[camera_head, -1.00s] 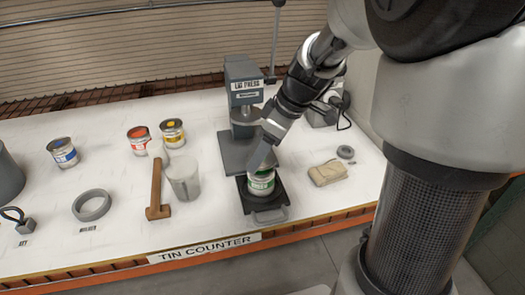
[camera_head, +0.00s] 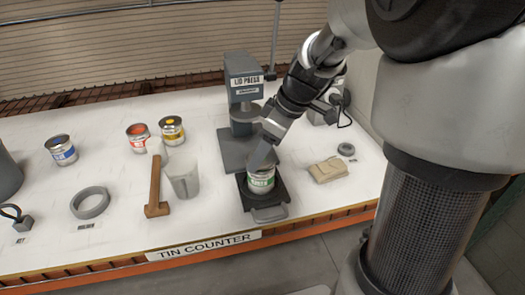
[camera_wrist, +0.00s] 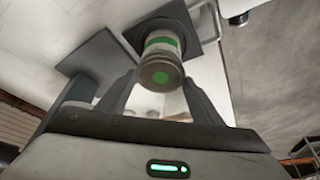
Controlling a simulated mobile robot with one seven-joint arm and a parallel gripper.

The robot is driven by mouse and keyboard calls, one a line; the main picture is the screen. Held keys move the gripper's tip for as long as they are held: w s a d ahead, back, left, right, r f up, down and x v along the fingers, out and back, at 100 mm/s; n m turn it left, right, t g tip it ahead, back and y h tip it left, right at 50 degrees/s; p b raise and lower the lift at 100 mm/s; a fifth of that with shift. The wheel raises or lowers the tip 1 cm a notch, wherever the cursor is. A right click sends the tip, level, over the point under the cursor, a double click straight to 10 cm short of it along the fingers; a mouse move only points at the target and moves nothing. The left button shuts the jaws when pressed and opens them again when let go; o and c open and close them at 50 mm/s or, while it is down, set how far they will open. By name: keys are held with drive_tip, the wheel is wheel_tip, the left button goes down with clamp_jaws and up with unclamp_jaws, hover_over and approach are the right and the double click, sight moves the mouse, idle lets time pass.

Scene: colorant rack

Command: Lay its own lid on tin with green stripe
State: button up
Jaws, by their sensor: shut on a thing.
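The tin with green stripe (camera_head: 261,184) stands upright on a black plate at the front of the lid press. It also shows in the wrist view (camera_wrist: 162,43). A round grey lid with a green dot (camera_wrist: 160,72) covers the tin's mouth in the wrist view. My gripper (camera_wrist: 160,80) is shut on this lid, one finger at each side of its rim. In the head view my gripper (camera_head: 262,164) is right above the tin and hides part of its top. I cannot tell whether the lid is fully seated or just above the rim.
The lid press (camera_head: 243,95) stands just behind the tin. A folded cloth (camera_head: 328,170) lies to the right.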

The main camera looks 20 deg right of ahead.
drive_tip(key=shift+f, duration=0.2)
drive_tip(key=o, duration=1.1)
drive_tip(key=shift+r, duration=0.15)
